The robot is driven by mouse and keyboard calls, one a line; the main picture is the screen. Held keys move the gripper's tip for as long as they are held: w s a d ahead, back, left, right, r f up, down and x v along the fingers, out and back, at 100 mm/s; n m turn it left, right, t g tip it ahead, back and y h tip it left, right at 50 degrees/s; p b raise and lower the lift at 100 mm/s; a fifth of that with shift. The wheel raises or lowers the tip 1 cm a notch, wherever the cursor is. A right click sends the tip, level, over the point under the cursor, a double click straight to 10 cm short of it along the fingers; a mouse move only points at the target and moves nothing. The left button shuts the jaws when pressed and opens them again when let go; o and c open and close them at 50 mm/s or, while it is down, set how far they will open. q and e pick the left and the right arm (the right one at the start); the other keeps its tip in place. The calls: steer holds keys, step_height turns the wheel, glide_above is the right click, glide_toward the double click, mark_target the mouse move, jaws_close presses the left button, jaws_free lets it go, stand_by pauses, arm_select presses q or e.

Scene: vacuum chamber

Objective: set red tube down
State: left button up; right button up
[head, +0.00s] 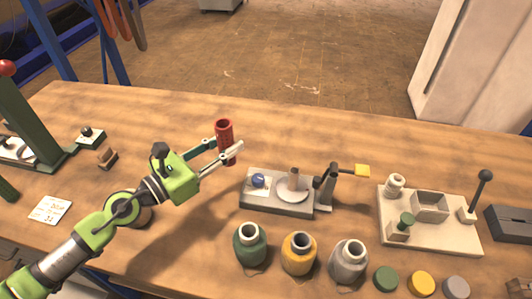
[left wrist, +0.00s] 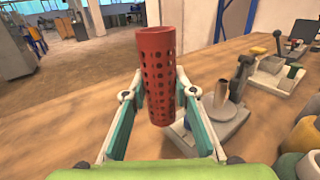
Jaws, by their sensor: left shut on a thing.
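The red tube (head: 225,141) is a red cylinder with an open top and rows of small holes. It stands upright between the fingers of my left gripper (head: 221,153) in the head view, to the left of the grey fixture base. In the left wrist view the red tube (left wrist: 157,78) is at the centre, with the fingers of my left gripper (left wrist: 160,105) closed on its two sides. Whether its bottom touches the wooden table (head: 300,125) cannot be told. My right gripper is not in view.
A grey fixture (head: 283,208) with a blue ball, a post and a yellow-tipped lever stands right of the tube. A beige fixture (head: 445,235) is farther right. The table behind the tube is clear.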

arm_select(q)
steer(key=w+d+f+b, duration=0.1)
steer(key=w+d+f, duration=0.1)
steer(key=w, duration=0.1)
steer(key=w+d+f+b, duration=0.1)
steer(key=w+d+f, duration=0.1)
steer(key=w+f, duration=0.1)
steer(key=w+d+f+b, duration=0.1)
steer(key=w+d+f, duration=0.1)
steer(key=w+f, duration=0.1)
steer(key=shift+w+f, duration=0.1)
steer(key=shift+f, duration=0.1)
step_height(320, 180, down, 2)
steer(key=shift+w+d+f+b, duration=0.15)
steer(key=shift+f+b, duration=0.1)
steer(key=shift+b, duration=0.4)
steer(key=shift+f, duration=0.4)
steer(key=shift+f, duration=0.2)
steer(key=o, duration=1)
steer(key=shift+r, duration=0.1)
